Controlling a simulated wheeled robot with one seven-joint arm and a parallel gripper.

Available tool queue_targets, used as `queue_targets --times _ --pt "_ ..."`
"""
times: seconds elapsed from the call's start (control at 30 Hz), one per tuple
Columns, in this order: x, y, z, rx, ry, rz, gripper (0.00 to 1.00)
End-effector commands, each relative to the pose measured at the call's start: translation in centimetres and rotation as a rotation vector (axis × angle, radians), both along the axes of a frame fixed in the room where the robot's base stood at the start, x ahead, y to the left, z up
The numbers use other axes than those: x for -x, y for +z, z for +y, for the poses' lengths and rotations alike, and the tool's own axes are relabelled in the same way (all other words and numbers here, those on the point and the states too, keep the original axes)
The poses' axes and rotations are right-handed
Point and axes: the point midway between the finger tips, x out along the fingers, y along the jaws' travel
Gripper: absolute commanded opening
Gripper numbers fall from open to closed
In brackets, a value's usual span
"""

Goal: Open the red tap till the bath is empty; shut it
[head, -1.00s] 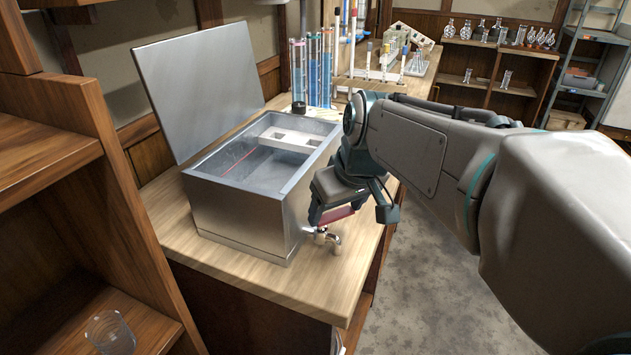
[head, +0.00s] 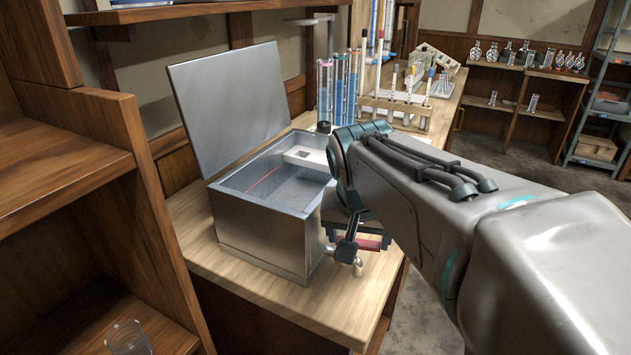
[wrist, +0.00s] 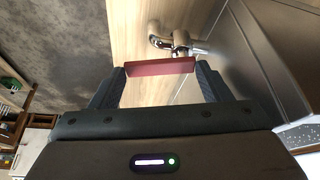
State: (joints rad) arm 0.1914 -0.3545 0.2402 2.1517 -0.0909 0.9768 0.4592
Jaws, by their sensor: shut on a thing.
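The metal bath (head: 262,238) stands on the wooden bench with its lid (head: 228,98) raised. A thin red line shows inside; I cannot tell the liquid level. The chrome tap (head: 357,266) sticks out low at the bath's right side, above the bench, and shows in the wrist view (wrist: 181,40). Its red handle (head: 372,243) is partly hidden by my gripper (head: 358,242) in the head view. In the wrist view, my gripper (wrist: 160,69) is shut on the red handle (wrist: 158,67), which spans between the fingers. Whether liquid flows from the spout cannot be seen.
A white rack piece (head: 305,157) lies across the bath's top. Tall blue-filled cylinders (head: 340,88) and a wooden test-tube rack (head: 395,112) stand behind. A wooden shelf (head: 70,180) is close at the left. The bench front is clear.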

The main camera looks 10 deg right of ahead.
Motion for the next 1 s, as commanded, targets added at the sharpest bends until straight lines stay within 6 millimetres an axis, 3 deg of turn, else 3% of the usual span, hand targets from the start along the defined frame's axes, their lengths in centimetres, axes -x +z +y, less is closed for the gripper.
queue_targets --times 0.47,0.5,0.53,1.0 --pt "-0.06 0.15 0.08 -0.001 -0.012 -0.004 0.48" --pt "-0.06 0.15 0.08 -0.001 -0.012 -0.004 0.82" --pt "-0.06 0.15 0.08 -0.001 -0.011 -0.004 0.90" --pt "-0.02 0.01 0.15 -0.001 0.000 0.000 0.93"
